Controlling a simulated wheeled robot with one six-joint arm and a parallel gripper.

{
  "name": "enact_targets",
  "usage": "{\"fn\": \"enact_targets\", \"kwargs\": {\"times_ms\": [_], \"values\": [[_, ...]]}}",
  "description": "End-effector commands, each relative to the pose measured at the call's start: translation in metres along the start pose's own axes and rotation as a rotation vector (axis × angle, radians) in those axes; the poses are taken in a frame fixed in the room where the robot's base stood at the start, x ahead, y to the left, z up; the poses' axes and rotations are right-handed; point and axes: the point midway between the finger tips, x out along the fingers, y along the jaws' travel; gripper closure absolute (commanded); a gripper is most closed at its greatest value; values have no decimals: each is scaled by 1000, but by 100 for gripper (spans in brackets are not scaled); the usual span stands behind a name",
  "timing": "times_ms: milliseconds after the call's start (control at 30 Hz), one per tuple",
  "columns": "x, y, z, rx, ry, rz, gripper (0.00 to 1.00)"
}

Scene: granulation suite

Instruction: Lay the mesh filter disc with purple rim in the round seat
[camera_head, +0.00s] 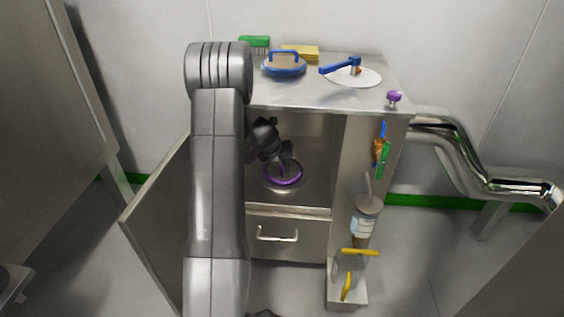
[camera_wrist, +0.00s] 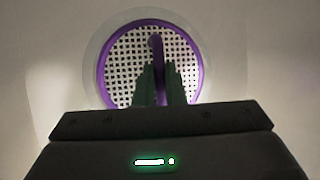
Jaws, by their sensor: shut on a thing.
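The mesh filter disc with purple rim (camera_head: 283,185) is inside the open cabinet compartment. In the wrist view the disc (camera_wrist: 125,62) faces the camera, with white mesh and a purple upright grip in its middle. My gripper (camera_head: 284,162) is shut on that grip; its dark fingers (camera_wrist: 161,72) stand on either side of it. A pale grey ring, the round seat (camera_wrist: 91,50), surrounds the disc in the wrist view. The disc looks roughly centred in it, slightly to the right. I cannot tell whether the disc touches the seat or hovers just above it.
The cabinet (camera_head: 225,95) has its door (camera_head: 155,225) swung open at left and a drawer (camera_head: 277,233) below. A blue-handled lid (camera_head: 284,67), a white disc (camera_head: 353,77) and a purple knob (camera_head: 394,97) are on top. Tools and a jar (camera_head: 366,215) line the right side.

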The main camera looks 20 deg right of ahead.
Motion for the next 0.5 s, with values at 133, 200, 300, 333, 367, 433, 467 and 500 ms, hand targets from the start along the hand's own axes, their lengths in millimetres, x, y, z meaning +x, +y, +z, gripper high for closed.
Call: {"fn": "enact_targets", "kwargs": {"times_ms": [133, 200, 300, 333, 367, 433, 467, 500], "values": [[5, 1, -3, -1, 1, 0, 100], [5, 1, -3, 0, 1, 0, 82], [4, 1, -3, 0, 1, 0, 68], [4, 1, -3, 0, 1, 0, 68], [4, 1, -3, 0, 1, 0, 68], [4, 1, -3, 0, 1, 0, 68], [4, 1, -3, 0, 0, 0, 68], [4, 1, -3, 0, 0, 0, 68]]}}
